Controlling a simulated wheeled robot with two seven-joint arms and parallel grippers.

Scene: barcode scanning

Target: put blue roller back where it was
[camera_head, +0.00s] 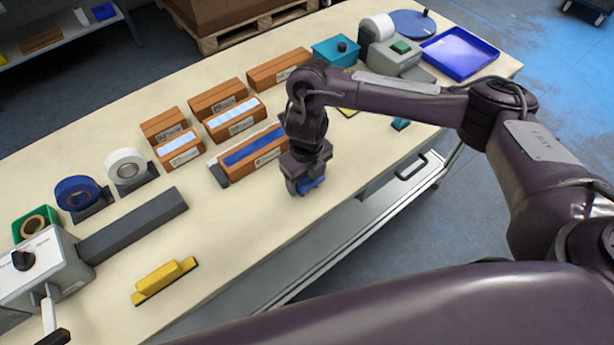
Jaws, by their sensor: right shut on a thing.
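My right gripper (307,188) points down over the near edge of the cream table, just right of the brown boxes. It is shut on a small blue thing, which I take to be the blue roller (311,184). Only a little of it shows below the jaws; the gripper hides the rest. I cannot tell whether it touches the table. My left gripper is not in view.
Brown boxes with pale tops (235,121) stand left of the gripper, beside one with a blue strip (253,147). A yellow block (163,280), grey machine (42,266) and tape rolls (78,193) are at left. A blue tray (459,52) is at the far right. The front middle is clear.

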